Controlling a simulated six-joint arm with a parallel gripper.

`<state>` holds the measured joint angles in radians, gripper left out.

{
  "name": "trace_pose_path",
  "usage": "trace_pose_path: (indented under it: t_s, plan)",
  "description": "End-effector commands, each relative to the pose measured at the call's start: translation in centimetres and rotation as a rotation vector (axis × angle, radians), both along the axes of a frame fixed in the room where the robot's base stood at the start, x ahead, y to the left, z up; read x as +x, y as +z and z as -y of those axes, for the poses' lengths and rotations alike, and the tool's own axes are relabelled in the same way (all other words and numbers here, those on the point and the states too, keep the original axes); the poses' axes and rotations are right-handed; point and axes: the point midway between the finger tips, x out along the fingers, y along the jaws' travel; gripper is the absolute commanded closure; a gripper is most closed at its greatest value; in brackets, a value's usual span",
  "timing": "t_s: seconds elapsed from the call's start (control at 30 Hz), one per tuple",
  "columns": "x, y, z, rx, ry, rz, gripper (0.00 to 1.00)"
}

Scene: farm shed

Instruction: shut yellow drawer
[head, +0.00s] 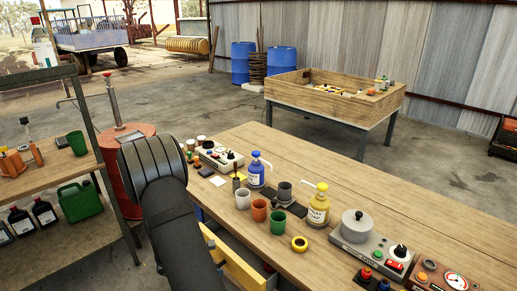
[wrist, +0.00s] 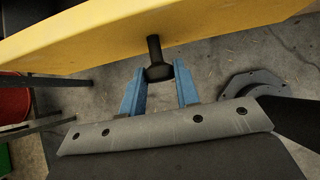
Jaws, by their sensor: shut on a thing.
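The yellow drawer (head: 245,268) stands pulled out from under the front edge of the wooden workbench (head: 330,190), with its open inside partly showing in the head view. In the wrist view its yellow front (wrist: 120,40) spans the top of the picture. A black knob (wrist: 154,48) sticks out from that front. My gripper (wrist: 160,76) has its blue fingers on either side of the knob's end and is shut on it.
A red drum (head: 130,150) and a shelf with bottles stand at left.

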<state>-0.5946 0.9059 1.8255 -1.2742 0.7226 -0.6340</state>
Motion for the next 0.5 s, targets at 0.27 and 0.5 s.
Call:
trace_pose_path:
  t_s: [0.27, 0.5]
  plan:
    - [1.4, 0.0, 1.4, 0.001, -0.002, 0.001, 0.86]
    - [2.7, 0.0, 2.6, 0.000, 0.000, 0.002, 0.86]
